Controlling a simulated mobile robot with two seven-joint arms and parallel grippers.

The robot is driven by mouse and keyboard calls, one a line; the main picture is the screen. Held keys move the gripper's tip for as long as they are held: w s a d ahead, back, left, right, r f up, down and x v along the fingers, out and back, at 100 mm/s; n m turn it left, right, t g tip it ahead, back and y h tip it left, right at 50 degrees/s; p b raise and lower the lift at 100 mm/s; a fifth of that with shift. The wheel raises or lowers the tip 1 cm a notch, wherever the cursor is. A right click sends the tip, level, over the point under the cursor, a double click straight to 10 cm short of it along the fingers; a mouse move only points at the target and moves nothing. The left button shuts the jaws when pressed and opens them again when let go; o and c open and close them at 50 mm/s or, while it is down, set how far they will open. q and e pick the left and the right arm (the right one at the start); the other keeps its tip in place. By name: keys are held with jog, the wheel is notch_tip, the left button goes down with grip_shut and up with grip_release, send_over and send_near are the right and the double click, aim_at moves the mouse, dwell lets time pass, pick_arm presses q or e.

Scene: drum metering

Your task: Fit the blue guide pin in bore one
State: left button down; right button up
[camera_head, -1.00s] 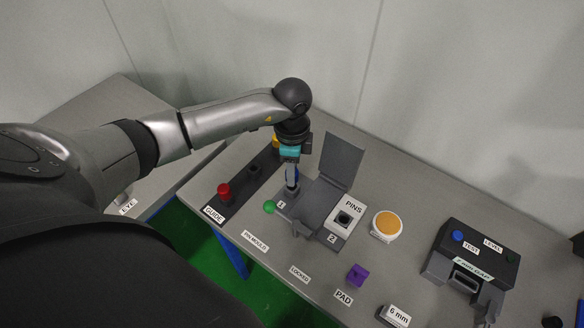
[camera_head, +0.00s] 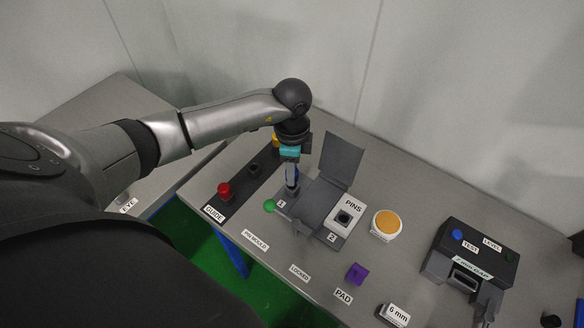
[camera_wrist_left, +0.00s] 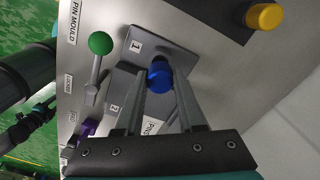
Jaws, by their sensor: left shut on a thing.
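My left gripper (camera_head: 292,187) points down over the near end of the grey pin mould, beside the label 1. In the left wrist view its fingers (camera_wrist_left: 159,86) are closed around the blue guide pin (camera_wrist_left: 159,74), whose round head shows between the tips. A bit of blue from the pin shows behind the fingers in the head view (camera_head: 298,175). The grey mould plate with label 1 (camera_wrist_left: 146,37) lies under the pin. Bore one is hidden by the pin and fingers, so I cannot tell how deep the pin sits. My right gripper is not in view.
The mould's grey lid (camera_head: 341,160) stands open. A green ball lever (camera_head: 270,206) is close to the gripper. A dark rack (camera_head: 238,190) holds a red pin (camera_head: 224,190) and a yellow one (camera_wrist_left: 263,17). A white PINS box (camera_head: 346,215) and purple block (camera_head: 357,273) are to the right.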

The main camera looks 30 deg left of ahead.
pick_arm(q)
jog(key=shift+f+b, duration=0.9)
jog(key=shift+f, duration=0.65)
jog(key=shift+c, duration=2.2)
grip_release()
notch_tip(320, 180, up, 15)
jog(key=shift+p, duration=0.45)
jog(key=shift+r, duration=0.1)
